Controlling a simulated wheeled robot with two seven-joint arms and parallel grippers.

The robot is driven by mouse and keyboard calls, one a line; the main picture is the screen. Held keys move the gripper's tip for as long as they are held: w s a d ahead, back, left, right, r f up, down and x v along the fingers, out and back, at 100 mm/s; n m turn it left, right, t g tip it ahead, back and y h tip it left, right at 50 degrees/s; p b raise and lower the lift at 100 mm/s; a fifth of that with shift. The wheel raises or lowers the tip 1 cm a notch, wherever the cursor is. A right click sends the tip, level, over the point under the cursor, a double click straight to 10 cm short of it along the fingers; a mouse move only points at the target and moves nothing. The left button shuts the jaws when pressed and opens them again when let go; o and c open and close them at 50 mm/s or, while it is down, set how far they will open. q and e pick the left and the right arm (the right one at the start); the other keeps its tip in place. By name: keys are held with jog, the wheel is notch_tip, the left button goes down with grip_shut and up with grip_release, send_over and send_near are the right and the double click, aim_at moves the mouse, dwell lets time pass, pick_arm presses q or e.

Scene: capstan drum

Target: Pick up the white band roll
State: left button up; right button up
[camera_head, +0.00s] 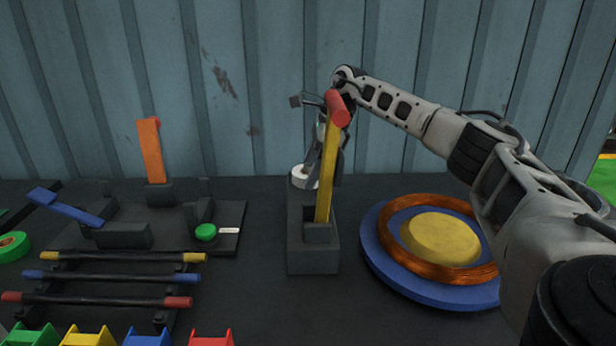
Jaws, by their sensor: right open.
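The white band roll (300,177) lies on the dark bench behind the grey block, partly hidden by my right gripper and the yellow lever. My right gripper (316,180) is open and points down at the roll's right side, with its fingers largely hidden behind the yellow lever. I cannot tell whether the fingers touch the roll. My left gripper is not in view.
A yellow lever (328,170) with a red knob (338,108) stands upright in a grey block (313,258) in front of the roll. A blue drum (455,293) with a copper ring lies at right. An orange lever (151,150) and a rack of bars (110,278) are at left.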

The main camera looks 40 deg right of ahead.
jog(key=shift+w+a+f, duration=0.1)
jog(key=shift+f, duration=0.2)
jog(key=c, duration=1.1)
